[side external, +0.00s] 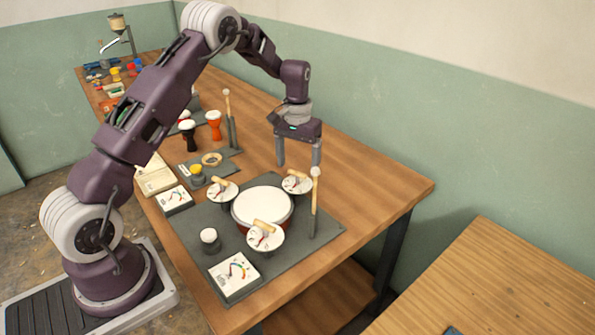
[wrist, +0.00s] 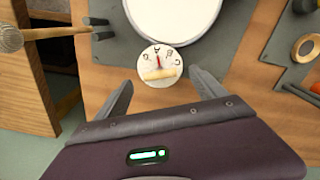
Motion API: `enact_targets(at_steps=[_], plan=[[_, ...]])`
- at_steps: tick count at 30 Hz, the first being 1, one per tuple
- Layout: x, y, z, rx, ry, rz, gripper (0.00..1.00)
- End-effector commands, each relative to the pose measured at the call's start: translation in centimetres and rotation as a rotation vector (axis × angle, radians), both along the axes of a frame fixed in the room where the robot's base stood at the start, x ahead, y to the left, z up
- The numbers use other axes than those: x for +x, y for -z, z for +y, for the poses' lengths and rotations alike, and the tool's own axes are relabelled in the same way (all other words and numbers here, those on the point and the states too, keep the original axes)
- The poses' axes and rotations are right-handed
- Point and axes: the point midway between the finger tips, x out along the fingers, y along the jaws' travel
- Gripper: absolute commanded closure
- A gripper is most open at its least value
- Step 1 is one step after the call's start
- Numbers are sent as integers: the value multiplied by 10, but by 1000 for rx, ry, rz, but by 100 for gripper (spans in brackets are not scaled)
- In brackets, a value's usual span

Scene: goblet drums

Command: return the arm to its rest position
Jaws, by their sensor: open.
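My gripper (side external: 299,153) is open and empty in the side external view, held above the table beyond the drum mat. Its two fingers point down and apart. In the wrist view my gripper (wrist: 163,88) shows both fingers apart with nothing between the tips. A round white dial (wrist: 159,65) with letters, a red needle and a tan peg lies just past the fingertips in that view. The large white-topped drum (side external: 262,206) sits on the dark grey mat (side external: 192,232) with several dials around it, and its white head (wrist: 175,15) shows at the top of the wrist view.
An upright mallet (side external: 315,200) stands at the mat's right side, near my gripper. Small goblet drums (side external: 214,124) and another upright mallet (side external: 228,115) stand farther back. The wooden table (side external: 385,185) is bare to the right of my gripper. A second table (side external: 500,285) is at the lower right.

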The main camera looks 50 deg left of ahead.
Motion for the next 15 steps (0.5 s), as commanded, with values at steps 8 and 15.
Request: enact_targets(at_steps=[8,15], plan=[[0,-38,0,1,0,-1,20],[0,-38,0,1,0,0,20]])
